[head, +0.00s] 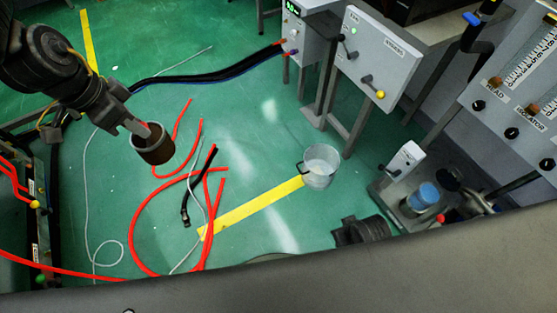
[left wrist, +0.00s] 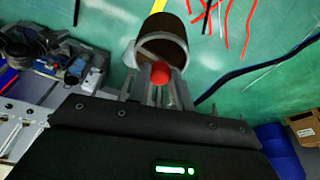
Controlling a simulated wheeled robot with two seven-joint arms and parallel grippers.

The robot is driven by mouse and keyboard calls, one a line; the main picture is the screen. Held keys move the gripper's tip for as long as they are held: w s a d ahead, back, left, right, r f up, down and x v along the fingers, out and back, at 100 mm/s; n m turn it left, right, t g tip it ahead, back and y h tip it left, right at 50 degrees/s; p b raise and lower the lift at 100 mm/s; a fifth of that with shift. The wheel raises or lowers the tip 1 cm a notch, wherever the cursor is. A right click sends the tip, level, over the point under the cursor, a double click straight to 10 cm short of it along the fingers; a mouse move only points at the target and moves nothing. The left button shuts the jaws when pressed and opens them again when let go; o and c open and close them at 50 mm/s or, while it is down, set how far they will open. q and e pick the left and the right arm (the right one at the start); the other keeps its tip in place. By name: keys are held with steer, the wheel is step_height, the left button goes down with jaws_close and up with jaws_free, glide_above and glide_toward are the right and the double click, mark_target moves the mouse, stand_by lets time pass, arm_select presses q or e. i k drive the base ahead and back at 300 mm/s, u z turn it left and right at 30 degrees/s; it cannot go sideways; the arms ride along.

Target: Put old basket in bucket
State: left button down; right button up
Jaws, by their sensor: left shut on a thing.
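The old basket (head: 153,150) is a small brown, open-topped cylinder with a paler rim. My left gripper (head: 138,128) is shut on its rim and holds it up over the green floor at the left of the head view. In the left wrist view the basket (left wrist: 165,24) is in front of the fingers (left wrist: 160,78), its dark inside partly showing. The bucket (head: 319,181) is pale and translucent, with a dark handle at its left. It stands upright on the floor, right of and well apart from the basket. My right gripper does not show.
Red hoses (head: 133,225) and a black cable (head: 186,205) lie on the floor between basket and bucket. A yellow floor stripe (head: 250,207) runs to the bucket. Grey control boxes (head: 375,60) on stands are behind it. Equipment with a blue-topped container (head: 424,195) is at its right.

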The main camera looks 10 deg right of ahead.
mark_target(318, 173)
steer(key=z, duration=0.1)
steer(key=i, duration=0.65)
steer(key=z, duration=0.9)
steer(key=i, duration=0.45)
steer(key=z, duration=0.6)
